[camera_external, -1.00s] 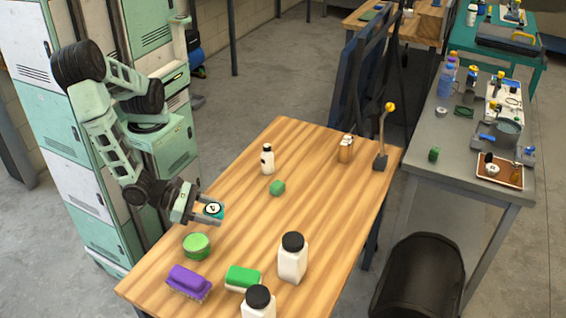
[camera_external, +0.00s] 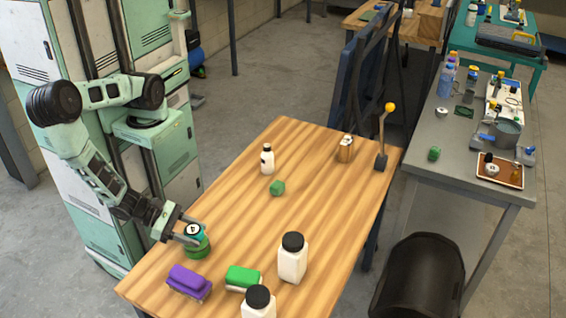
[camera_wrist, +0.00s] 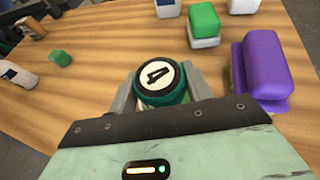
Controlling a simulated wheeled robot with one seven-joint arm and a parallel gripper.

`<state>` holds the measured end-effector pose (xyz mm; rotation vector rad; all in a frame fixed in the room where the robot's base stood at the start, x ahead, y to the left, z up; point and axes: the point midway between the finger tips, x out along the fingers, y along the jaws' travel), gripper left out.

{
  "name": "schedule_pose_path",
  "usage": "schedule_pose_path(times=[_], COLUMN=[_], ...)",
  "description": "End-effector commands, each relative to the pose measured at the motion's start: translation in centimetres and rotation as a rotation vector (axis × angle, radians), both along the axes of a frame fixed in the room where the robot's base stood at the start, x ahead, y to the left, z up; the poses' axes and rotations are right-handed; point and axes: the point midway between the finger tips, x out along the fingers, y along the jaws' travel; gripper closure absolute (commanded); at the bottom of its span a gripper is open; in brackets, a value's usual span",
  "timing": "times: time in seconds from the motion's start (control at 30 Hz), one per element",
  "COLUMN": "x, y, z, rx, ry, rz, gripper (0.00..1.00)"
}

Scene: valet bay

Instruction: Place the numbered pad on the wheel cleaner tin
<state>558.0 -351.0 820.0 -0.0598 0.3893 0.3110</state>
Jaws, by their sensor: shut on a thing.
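The numbered pad (camera_external: 194,229) is teal with a white disc and a black 4. It is between the fingers of my gripper (camera_external: 193,231), which is shut on it. The pad faces up in the wrist view (camera_wrist: 158,73), a finger on each side. The green wheel cleaner tin (camera_external: 198,250) stands on the wooden table directly below the pad. The pad overlaps the tin's top in the outside view; I cannot tell whether they touch. In the wrist view the tin is mostly hidden under the pad.
White black-capped bottles (camera_external: 293,260) stand to the right. A small white bottle (camera_external: 267,160) and a green cube (camera_external: 277,188) are farther back. The table middle (camera_external: 240,220) is clear.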

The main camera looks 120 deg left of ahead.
Motion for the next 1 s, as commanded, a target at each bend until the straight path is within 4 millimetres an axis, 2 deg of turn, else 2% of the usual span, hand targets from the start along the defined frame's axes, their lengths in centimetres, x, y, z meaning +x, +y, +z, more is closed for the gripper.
schedule_pose_path(times=[0.13,0.5,0.53,0.6,1.0], x=[0.0,0.0,0.0,0.0,-0.3], y=[0.0,0.0,0.0,0.0,-0.2], z=[-1.3,-1.7,-1.7,-1.6,-1.1], rx=[0.001,0.000,0.000,0.000,-0.001], ry=[0.000,0.001,0.001,0.001,0.001], rz=[0.000,0.000,0.000,0.000,-0.002], gripper=[0.72,0.72,0.48,0.29,0.29])
